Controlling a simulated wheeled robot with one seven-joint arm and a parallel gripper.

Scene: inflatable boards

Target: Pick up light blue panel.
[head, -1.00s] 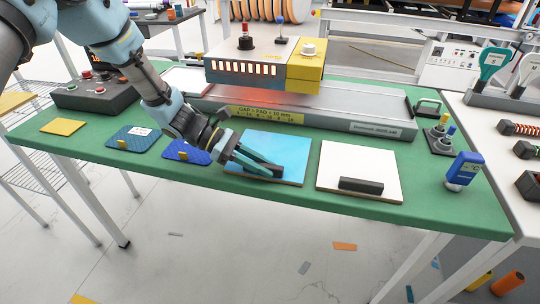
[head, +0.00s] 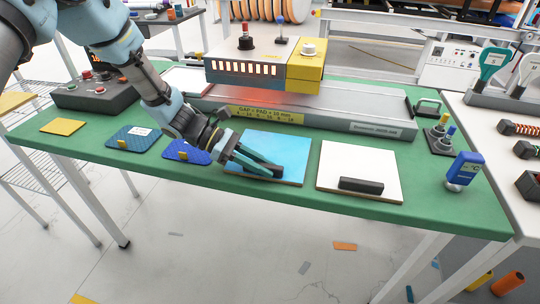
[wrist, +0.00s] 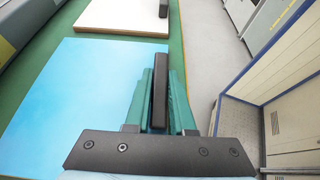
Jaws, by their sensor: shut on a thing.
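The light blue panel (head: 275,148) lies flat on the green table top, left of the white panel, with a dark bar handle near its front edge. In the wrist view, the light blue panel (wrist: 75,95) fills the left side, and its dark handle (wrist: 160,90) stands between my teal fingers. My gripper (head: 275,172) is shut on that handle at the front of the panel; it also shows in the wrist view (wrist: 158,105). The panel appears to rest on the table. The fingers hide part of the handle.
A white panel (head: 360,170) with a dark handle lies just to the right. Blue pads (head: 188,150) and a yellow pad (head: 63,126) lie to the left. A grey heater machine (head: 360,112) stands behind. A blue handheld device (head: 463,170) stands at the right.

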